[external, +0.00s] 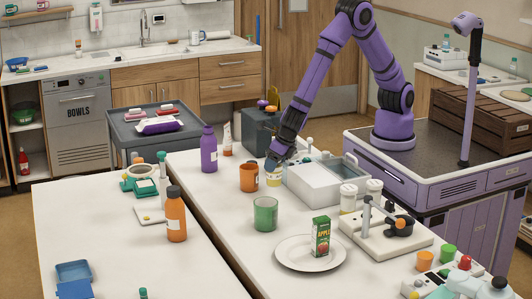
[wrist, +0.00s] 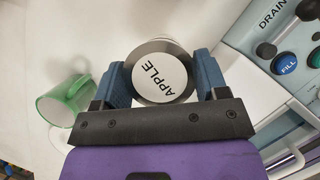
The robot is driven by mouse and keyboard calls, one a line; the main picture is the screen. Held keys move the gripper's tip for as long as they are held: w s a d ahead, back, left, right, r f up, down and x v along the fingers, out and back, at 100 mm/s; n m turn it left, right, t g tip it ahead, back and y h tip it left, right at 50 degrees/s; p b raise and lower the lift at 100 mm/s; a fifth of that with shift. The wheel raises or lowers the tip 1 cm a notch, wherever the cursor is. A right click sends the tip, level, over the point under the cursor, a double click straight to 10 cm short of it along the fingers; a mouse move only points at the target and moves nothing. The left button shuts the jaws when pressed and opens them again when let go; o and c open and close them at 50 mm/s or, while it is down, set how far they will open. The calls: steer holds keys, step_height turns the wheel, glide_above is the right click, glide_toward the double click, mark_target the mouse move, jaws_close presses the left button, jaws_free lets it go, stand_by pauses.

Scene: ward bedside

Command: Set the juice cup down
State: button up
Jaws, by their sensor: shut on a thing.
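The juice cup (wrist: 160,78) has a round lid marked APPLE, seen from above in the wrist view between my two blue fingers. In the external view the small pale yellow cup (external: 273,179) shows just under my gripper (external: 276,163), between the orange mug and the white basin unit. My gripper, also in the wrist view (wrist: 163,85), is shut on the cup. The cup looks upright and low over the white table (external: 225,224); I cannot tell whether its base touches.
The orange mug (external: 249,177) stands close left of the cup. The green mug (external: 265,214) is nearer the camera, and the white basin unit (external: 318,188) is close right. A plate (external: 287,257) bears an apple juice carton (external: 320,236). A purple bottle (external: 209,150) stands further left.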

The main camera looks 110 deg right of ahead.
steer(key=shift+w+f, duration=0.8)
steer(key=shift+w, duration=1.65)
steer(key=shift+w+f, duration=0.85)
steer(key=shift+w, duration=1.65)
steer(key=shift+w+f, duration=0.8)
steer(key=shift+w, duration=1.65)
steer(key=shift+f, duration=0.15)
steer(key=o, duration=1)
steer(key=v, duration=1.2)
steer(key=shift+r, duration=0.25)
